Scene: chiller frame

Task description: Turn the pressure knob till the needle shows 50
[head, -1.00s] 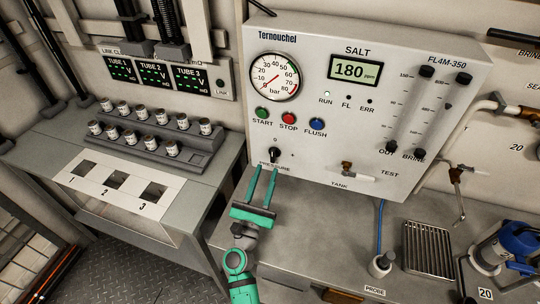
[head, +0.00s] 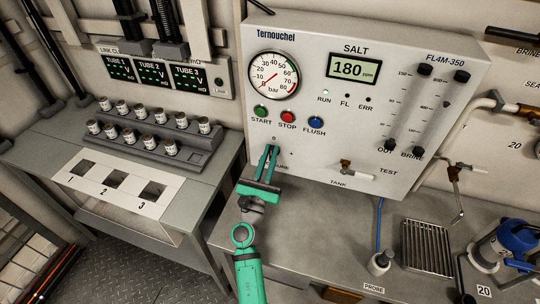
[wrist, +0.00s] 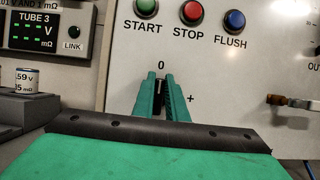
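The pressure knob (wrist: 160,88) is a small black knob low on the white panel, below a "0" mark, with a "+" to its right. My gripper (head: 271,148) reaches up to it from below, its green fingers close together on either side of the knob. In the wrist view the fingers (wrist: 160,80) appear to touch it, and they hide most of it and part of its label. The round pressure gauge (head: 273,76), marked in bar, has a red needle slanting from lower left to upper right. I cannot tell which end is its tip.
Green START (head: 260,112), red STOP (head: 288,117) and blue FLUSH (head: 316,123) buttons sit just above the knob. A tank valve (head: 345,166) is to the right. A rack of small jars (head: 190,150) stands left. The grey bench (head: 310,220) below is clear nearby.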

